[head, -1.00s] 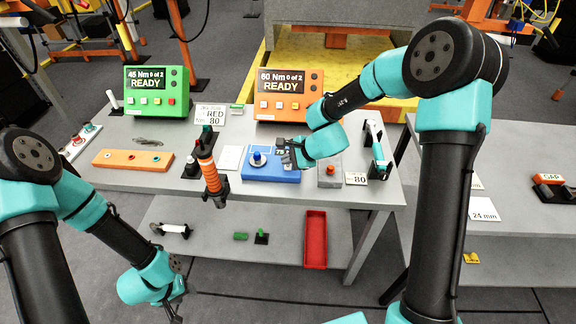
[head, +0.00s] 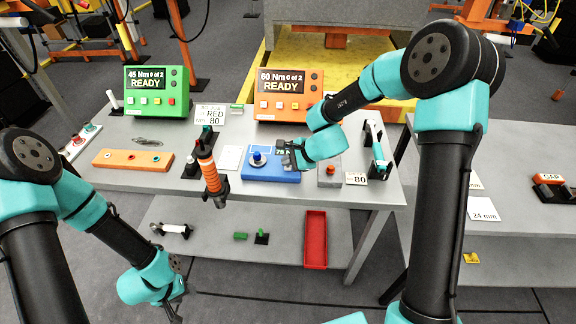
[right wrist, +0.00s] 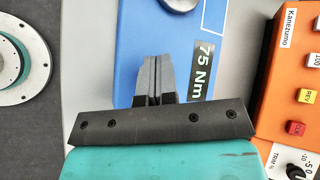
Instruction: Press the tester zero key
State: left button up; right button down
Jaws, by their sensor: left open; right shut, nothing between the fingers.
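The blue tester (head: 262,174) lies on the grey bench, with a blue knob on top and a 75 Nm label. In the right wrist view the tester (right wrist: 130,50) is under my right gripper, with its label (right wrist: 204,70) beside the fingers. My right gripper (head: 281,147) is shut and empty over the tester's right part; its fingers also show in the right wrist view (right wrist: 154,75). I cannot tell whether they touch the tester. I cannot make out a zero key; the fingers cover part of the top. My left gripper (head: 176,307) is open, low at the left, away from the tester.
The orange 60 Nm controller (head: 290,114) stands behind the tester, the green 45 Nm one (head: 157,112) further left. An orange-handled tool (head: 209,172) stands left of the tester. A grey box with a red button (head: 329,174) is at its right.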

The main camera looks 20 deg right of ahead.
aim_at(288, 167)
dwell(0.6)
jog(key=shift+r, duration=0.75)
jog(key=shift+r, duration=2.55)
